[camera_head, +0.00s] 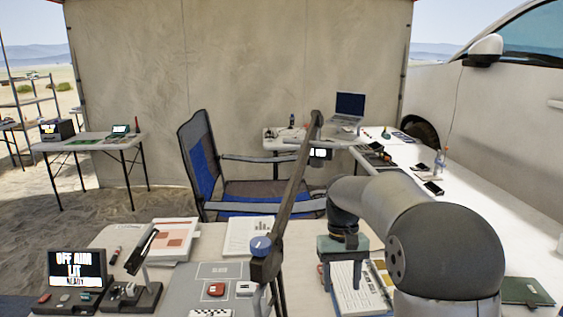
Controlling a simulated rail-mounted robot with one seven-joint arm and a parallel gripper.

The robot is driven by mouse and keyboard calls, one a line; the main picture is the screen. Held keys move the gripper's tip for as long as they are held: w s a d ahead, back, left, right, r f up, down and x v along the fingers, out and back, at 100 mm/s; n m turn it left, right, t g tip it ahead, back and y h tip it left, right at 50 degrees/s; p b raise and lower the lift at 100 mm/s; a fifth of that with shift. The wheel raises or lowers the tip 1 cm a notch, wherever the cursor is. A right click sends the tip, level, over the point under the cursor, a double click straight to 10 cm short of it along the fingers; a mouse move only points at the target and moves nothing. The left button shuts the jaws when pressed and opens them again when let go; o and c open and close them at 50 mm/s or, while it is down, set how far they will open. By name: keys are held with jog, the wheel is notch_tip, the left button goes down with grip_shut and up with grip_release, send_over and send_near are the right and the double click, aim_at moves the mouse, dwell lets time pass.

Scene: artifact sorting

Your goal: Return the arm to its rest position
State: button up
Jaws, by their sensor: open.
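My arm comes in from the lower right and bends over the front table. My gripper (342,266) points down above the papers and notebook (358,292) on this table. It is open, and I see nothing held in it. The arm's own links hide part of the table behind and below them.
A tall jointed stand (290,190) rises just left of my gripper. Left on the table (205,243) are a small display (78,270), a grey mat (190,285) with a red item (216,289), and papers. A folding chair (205,165) stands behind; a green notebook (526,291) lies right.

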jog(key=s+f+t, duration=0.1)
jog(key=s+f, duration=0.1)
jog(key=s, duration=1)
jog(key=s+f+t, duration=0.2)
jog(key=s, duration=1.1)
jog(key=shift+s+f, duration=0.15)
jog(key=shift+s, duration=0.15)
